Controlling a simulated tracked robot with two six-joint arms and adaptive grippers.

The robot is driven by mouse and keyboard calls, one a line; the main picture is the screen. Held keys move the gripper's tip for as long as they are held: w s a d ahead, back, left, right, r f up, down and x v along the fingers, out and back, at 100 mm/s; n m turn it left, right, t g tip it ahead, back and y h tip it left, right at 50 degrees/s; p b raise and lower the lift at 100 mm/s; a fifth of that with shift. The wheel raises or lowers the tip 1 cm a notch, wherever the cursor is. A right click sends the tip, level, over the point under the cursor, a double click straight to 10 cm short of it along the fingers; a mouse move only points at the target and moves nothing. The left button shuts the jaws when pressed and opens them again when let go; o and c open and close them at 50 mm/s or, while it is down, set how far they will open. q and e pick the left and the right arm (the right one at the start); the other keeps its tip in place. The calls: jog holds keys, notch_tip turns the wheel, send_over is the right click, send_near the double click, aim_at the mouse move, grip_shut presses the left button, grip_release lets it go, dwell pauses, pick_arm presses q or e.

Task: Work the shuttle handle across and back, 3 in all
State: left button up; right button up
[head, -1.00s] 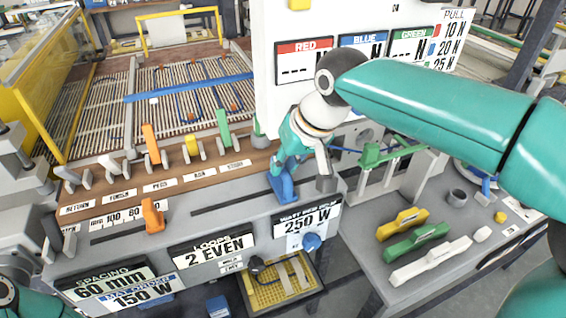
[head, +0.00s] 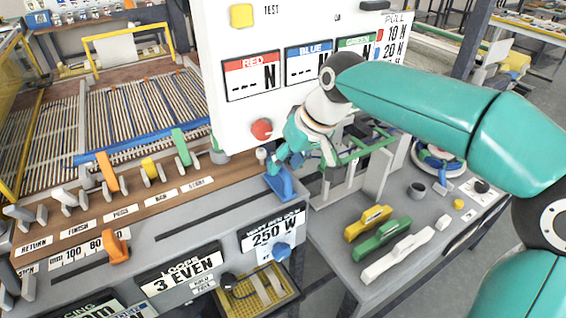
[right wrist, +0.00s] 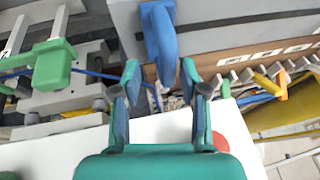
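The blue shuttle handle (head: 281,184) stands at the right end of the long slot in the bench front. My right gripper (head: 275,162) is right above it in the head view. In the right wrist view the fingers of this gripper (right wrist: 160,75) are apart, with the blue handle (right wrist: 158,32) in line between their tips; I see no firm grip. The loops display (head: 183,275) reads 3 EVEN.
A white panel (head: 222,100) with force displays and a red button (head: 262,129) stands behind the right gripper. An orange slider (head: 117,245) and several levers are on the left. Yellow, green (head: 381,240) and white bars lie on the right table.

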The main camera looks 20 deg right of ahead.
jog(key=shift+a, duration=0.2)
jog(key=shift+r, duration=0.1)
jog(key=v, duration=1.2)
